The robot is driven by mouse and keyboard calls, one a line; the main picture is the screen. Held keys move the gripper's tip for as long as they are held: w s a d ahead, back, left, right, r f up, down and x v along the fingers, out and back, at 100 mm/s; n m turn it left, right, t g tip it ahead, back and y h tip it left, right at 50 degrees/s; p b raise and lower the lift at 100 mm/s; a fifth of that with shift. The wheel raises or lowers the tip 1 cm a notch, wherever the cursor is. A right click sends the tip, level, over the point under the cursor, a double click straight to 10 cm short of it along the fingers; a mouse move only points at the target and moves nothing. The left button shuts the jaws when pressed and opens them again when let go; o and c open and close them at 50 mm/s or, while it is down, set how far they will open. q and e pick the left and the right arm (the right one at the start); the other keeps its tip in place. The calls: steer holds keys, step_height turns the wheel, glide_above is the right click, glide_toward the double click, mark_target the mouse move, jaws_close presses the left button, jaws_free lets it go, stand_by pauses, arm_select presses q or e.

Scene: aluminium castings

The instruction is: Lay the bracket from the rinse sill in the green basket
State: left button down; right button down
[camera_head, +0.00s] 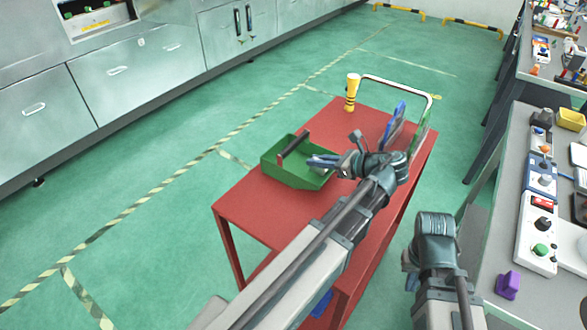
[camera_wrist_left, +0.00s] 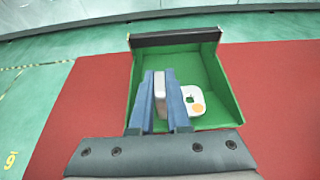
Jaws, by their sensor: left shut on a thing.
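The green basket (camera_head: 292,178) stands on the red cart top; the left wrist view shows its interior (camera_wrist_left: 213,68). My left gripper (camera_head: 325,160) is over the basket, its blue fingers (camera_wrist_left: 161,104) shut on a grey metal piece, the bracket (camera_wrist_left: 160,88). A pale plate (camera_wrist_left: 194,100) with a dark hole and an orange spot shows just right of the fingers, inside the basket outline. The fingers hide whether this plate joins the held piece, and whether the bracket touches the basket floor is unclear. My right wrist (camera_head: 436,242) is at the lower right; its jaws are hidden.
The red cart (camera_head: 245,208) has free top around the basket. A dark bar (camera_head: 294,146) spans the basket's far edge. A yellow-and-white cup-like post (camera_head: 352,92) and upright blue panels (camera_head: 395,125) stand at the cart's far end. A cluttered grey bench (camera_head: 498,205) is at right.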

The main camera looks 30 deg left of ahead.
arm_select(q)
steer(key=b+x, duration=0.1)
steer(key=x, duration=0.2)
steer(key=shift+a+f, duration=0.1)
steer(key=shift+f, duration=0.2)
steer(key=shift+a+f, duration=0.15)
steer(key=shift+a, duration=0.4)
steer(key=a+f+b, duration=0.1)
steer(key=a, duration=0.1)
steer(key=a+f+b, duration=0.2)
steer(key=shift+w, duration=0.2)
steer(key=shift+r, duration=0.1)
steer(key=c, duration=0.9)
jaws_free()
